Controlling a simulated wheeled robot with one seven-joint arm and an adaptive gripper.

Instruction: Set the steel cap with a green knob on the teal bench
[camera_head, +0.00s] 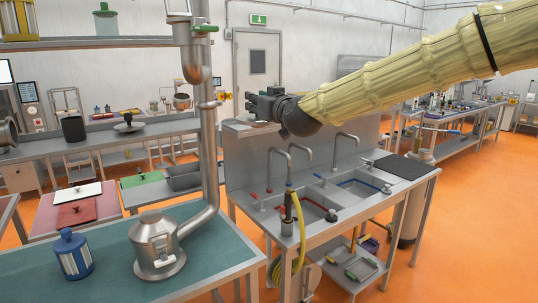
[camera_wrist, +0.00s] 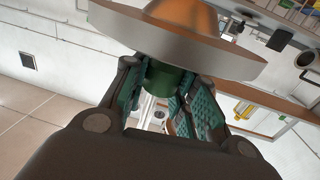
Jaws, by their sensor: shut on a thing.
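My gripper (camera_head: 266,104) is at the left end of my arm in the head view, raised above the back of the sink unit. In the wrist view my gripper (camera_wrist: 163,85) is shut on the green knob (camera_wrist: 167,78) of the steel cap (camera_wrist: 172,50). The cap is a broad round disc with a raised middle that looks orange-brown, and it lies just beyond the fingers.
On the bench stand a blue-and-silver canister (camera_head: 73,256) and a steel vessel (camera_head: 158,250). A thick steel pipe (camera_head: 208,150) rises from beside the vessel, between the bench's left part and my gripper. The sink unit (camera_head: 330,205) has tall taps. The bench's right end is bare.

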